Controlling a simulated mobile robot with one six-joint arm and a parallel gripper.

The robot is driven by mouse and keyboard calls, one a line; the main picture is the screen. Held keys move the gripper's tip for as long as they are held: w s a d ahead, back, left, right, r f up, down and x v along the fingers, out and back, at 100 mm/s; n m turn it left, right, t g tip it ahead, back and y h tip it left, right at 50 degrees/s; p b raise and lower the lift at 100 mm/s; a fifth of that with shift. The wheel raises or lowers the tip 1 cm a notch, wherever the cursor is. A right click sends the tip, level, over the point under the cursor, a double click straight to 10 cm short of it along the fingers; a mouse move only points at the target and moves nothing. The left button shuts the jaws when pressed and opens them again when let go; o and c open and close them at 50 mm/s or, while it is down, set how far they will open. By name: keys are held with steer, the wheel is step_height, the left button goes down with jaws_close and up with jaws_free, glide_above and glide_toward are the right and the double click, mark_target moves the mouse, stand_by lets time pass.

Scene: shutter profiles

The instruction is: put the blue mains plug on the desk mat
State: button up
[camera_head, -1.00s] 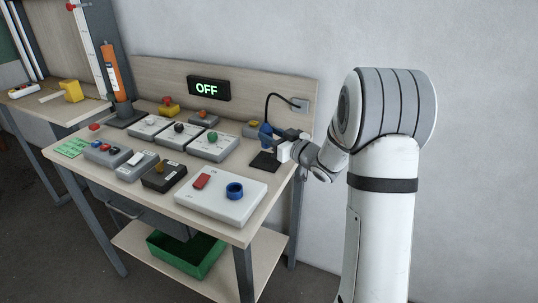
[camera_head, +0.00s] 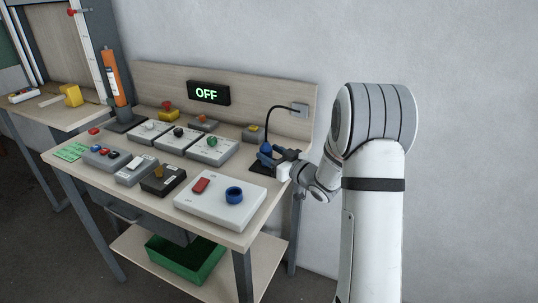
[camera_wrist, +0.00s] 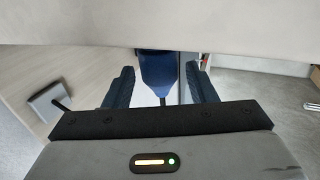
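The blue mains plug (camera_head: 266,147) is upright at the right end of the desk, low over the black desk mat (camera_head: 259,168). Its black cable arches up from it to the wall socket. My gripper (camera_head: 272,157) reaches in from the right, low at the mat. In the wrist view the plug (camera_wrist: 158,72) is between the two dark blue fingers (camera_wrist: 161,90), with a gap on each side, so the gripper is open around it. The plug's lower end is hidden by the fingers, and I cannot see its contact with the mat.
A grey wall socket (camera_head: 299,110) is on the back panel, and an OFF display (camera_head: 209,92) hangs to its left. A white box with a red switch and blue ring (camera_head: 234,194) stands at the front. Several control boxes fill the desk's middle. A green bin (camera_head: 185,262) sits below.

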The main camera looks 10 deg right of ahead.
steer(key=shift+o, duration=0.6)
steer(key=shift+r, duration=0.1)
steer(key=shift+r, duration=0.1)
steer(key=s+d+r+m+g+h, duration=0.1)
steer(key=s+d+m+g+h, duration=0.1)
steer(key=s+d+h, duration=0.4)
steer(key=s+d+m+g+h, duration=0.2)
steer(key=s+d+h, duration=0.15)
steer(key=s, duration=0.35)
steer(key=s+a+m+g, duration=0.1)
steer(key=s+a+g, duration=0.3)
steer(key=s, duration=0.8)
steer(key=s+a+m+g, duration=0.1)
steer(key=s+a+g, duration=0.4)
steer(key=s, duration=0.7)
steer(key=shift+a+f, duration=0.25)
steer(key=shift+a, duration=0.25)
